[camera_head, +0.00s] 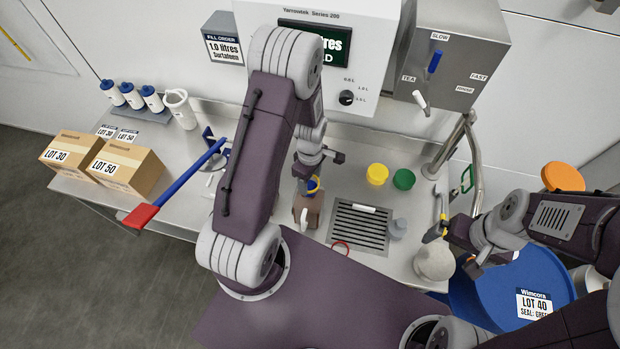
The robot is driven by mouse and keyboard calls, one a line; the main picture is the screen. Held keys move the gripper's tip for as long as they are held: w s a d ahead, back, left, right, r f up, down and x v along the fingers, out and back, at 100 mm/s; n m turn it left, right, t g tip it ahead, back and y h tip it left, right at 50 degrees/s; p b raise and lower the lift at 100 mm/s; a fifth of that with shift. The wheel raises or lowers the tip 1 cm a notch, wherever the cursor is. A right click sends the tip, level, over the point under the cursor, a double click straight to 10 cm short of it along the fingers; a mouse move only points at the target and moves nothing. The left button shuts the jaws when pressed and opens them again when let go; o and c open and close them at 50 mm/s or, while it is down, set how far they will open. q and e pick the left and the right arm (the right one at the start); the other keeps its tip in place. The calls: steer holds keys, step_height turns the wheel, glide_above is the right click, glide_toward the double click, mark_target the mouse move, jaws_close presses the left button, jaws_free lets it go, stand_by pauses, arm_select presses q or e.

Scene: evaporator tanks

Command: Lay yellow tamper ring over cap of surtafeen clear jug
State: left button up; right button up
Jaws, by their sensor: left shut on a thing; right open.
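A jug (309,212) with brownish contents and a white handle or spout stands on the steel counter, left of the drain grate. A blue cap shows at its top, just below my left gripper. The yellow tamper ring (313,186) shows as a thin yellow band at the blue cap. My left gripper (318,168) is shut on the yellow ring, right above the jug. Whether the ring is seated around the cap or only held at it, I cannot tell. My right gripper (452,252) is open, near a pale round object (434,262) at the right.
Yellow (377,174) and green (404,179) lids sit behind. A green ring (467,178) hangs by the steel pipe. A blue drum (500,295) stands right; boxes (128,165) stand left.

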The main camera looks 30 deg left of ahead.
arm_select(q)
steer(key=shift+f+b, duration=0.8)
steer(key=shift+f, duration=0.3)
steer(key=o, duration=1.4)
steer(key=shift+c, duration=0.2)
step_height(320, 180, up, 7)
steer(key=p, duration=0.6)
